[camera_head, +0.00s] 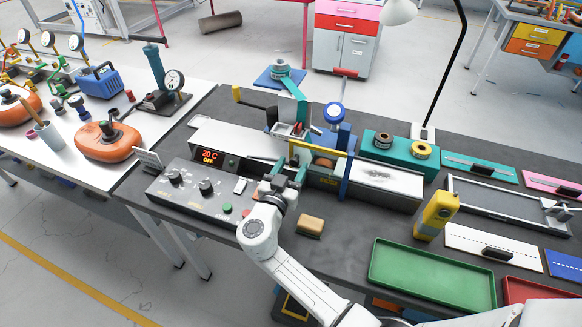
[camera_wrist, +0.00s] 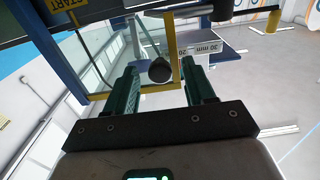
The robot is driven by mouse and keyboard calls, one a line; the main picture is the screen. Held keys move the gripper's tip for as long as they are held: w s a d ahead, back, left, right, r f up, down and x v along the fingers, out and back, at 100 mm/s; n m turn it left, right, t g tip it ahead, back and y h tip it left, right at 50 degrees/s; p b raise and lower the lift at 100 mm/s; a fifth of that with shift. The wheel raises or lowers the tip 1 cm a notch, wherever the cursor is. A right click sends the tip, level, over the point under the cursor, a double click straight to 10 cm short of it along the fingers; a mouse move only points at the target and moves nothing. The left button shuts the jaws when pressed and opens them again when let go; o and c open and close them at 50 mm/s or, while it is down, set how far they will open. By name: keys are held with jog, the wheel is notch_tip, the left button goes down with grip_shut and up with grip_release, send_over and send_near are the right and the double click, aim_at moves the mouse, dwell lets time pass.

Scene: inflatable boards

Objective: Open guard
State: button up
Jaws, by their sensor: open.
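The guard (camera_head: 318,148) is a yellow-edged frame on the sealing machine at the middle of the bench in the head view. In the wrist view its yellow frame (camera_wrist: 175,55) stands upright just ahead of me. A dark round knob (camera_wrist: 159,71) shows between my fingers in the wrist view, close to the frame; I cannot tell whether they touch it. My gripper (camera_head: 290,171) has green fingers and is at the front of the machine, just short of the guard. The fingers (camera_wrist: 160,84) are apart and hold nothing that I can see.
A control panel (camera_head: 205,190) with knobs lies to the left; its red display (camera_head: 210,156) reads 20 C OFF. A tan block (camera_head: 310,225), a yellow device (camera_head: 437,215) and a green tray (camera_head: 430,275) lie to the right. A blue post (camera_head: 344,165) stands beside the guard.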

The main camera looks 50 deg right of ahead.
grip_shut()
dwell(0.5)
